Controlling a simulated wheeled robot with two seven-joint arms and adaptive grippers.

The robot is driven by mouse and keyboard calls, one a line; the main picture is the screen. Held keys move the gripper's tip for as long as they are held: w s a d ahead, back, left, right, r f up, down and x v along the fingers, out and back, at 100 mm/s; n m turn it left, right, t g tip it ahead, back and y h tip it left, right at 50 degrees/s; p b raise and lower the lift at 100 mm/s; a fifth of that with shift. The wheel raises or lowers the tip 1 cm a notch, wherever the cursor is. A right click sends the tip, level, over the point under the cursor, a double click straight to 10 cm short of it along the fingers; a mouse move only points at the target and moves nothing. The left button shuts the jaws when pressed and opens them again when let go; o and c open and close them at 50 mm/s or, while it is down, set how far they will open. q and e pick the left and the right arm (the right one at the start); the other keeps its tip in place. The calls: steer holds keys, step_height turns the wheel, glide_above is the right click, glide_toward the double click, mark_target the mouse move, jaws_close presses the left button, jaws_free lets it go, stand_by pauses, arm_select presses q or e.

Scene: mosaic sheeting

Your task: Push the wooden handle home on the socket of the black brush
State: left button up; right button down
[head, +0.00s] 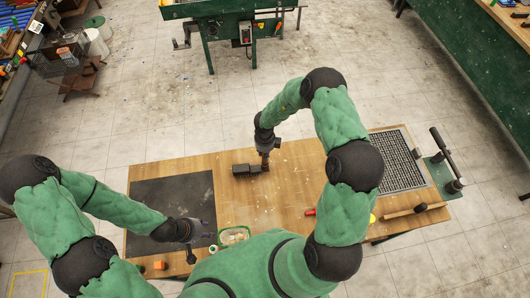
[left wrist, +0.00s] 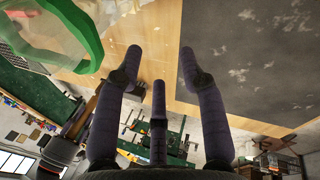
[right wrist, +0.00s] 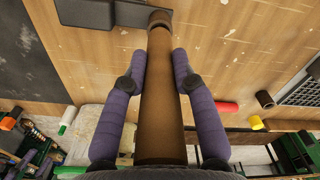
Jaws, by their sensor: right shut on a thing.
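The black brush (head: 246,169) lies on the wooden table near its far edge. In the right wrist view its dark block (right wrist: 85,12) is at the top left, and its socket reaches right to the handle's far end. My right gripper (head: 265,150) is shut on the brown wooden handle (right wrist: 161,95), which shows between its two fingers (right wrist: 160,62). The handle's end meets or overlaps the socket in that view; how deep it sits cannot be told. My left gripper (head: 190,246) is open and empty near the dark mat's right edge; its fingers (left wrist: 160,58) are spread apart.
A dark mat (head: 165,200) covers the table's left part. A green-rimmed container (head: 233,236) stands beside my left gripper. A tile sheet (head: 397,160) and a green tool with a black handle (head: 445,165) are at the right. A red piece (head: 310,212) lies near the front.

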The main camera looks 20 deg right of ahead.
steer(key=shift+f+b, duration=0.4)
steer(key=shift+f, duration=0.5)
steer(key=c, duration=0.9)
jaws_free()
step_height(320, 180, up, 12)
steer(key=shift+r, duration=0.1)
